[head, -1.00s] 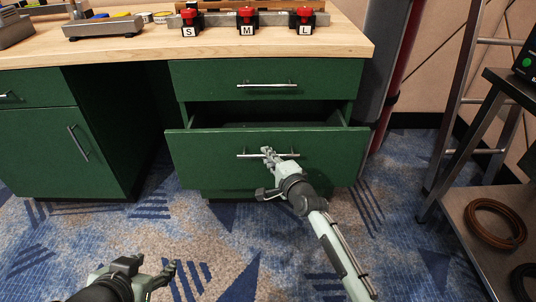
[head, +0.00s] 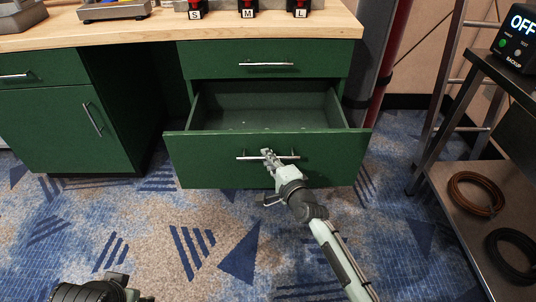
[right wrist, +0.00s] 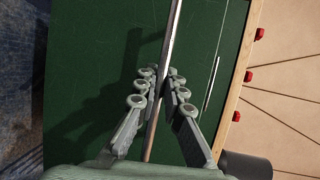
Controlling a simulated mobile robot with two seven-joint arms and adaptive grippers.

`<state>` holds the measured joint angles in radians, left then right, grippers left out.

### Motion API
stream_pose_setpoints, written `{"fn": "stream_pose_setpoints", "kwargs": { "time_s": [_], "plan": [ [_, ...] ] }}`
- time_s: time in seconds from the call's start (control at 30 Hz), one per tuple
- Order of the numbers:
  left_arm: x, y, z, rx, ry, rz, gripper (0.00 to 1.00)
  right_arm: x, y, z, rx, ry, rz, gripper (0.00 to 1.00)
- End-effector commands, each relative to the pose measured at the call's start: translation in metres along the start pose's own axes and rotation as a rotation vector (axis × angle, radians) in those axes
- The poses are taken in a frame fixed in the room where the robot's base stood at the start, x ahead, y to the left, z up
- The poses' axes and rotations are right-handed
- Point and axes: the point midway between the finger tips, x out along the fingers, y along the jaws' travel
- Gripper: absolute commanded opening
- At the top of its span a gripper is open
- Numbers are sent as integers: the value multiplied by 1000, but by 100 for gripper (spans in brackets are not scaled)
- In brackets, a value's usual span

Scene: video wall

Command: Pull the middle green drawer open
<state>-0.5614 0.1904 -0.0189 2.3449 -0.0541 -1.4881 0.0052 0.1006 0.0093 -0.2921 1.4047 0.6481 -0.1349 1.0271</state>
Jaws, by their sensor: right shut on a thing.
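The middle green drawer (head: 215,160) stands well out of the cabinet, and its empty-looking inside (head: 265,105) shows from above in the head view. Its silver bar handle (head: 287,157) runs across the front. My right gripper (head: 268,156) is at this handle, shut on it. In the right wrist view the handle (right wrist: 168,70) passes between the fingers of my right gripper (right wrist: 160,88). My left gripper (head: 125,288) is only partly in view at the bottom left edge, and its fingers are not clear.
The upper drawer (head: 300,65) above is shut. A cabinet door (head: 60,125) stands at left. A metal cart (head: 455,210) with coiled cables and a ladder (head: 440,110) are at right. Carpet is clear in front.

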Motion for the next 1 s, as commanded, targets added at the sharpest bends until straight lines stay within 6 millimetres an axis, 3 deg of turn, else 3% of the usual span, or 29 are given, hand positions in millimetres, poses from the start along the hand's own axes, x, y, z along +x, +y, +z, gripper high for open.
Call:
{"fn": "stream_pose_setpoints", "kwargs": {
  "time_s": [0.37,0.4,0.53,0.87,1.0],
  "plan": [
    [1,0,0,1,-1,1,49,0,0,0,-1,0,-1,0],
    [1,0,0,1,-1,1,49,0,0,0,-1,0,-1,14],
    [1,0,0,1,0,1,49,0,0,0,-1,0,-1,30],
    [1,0,0,-1,0,1,49,-2,0,0,0,0,0,31],
    [1,0,0,-1,0,1,49,-17,2,0,1,1,0,31]
  ]
}}
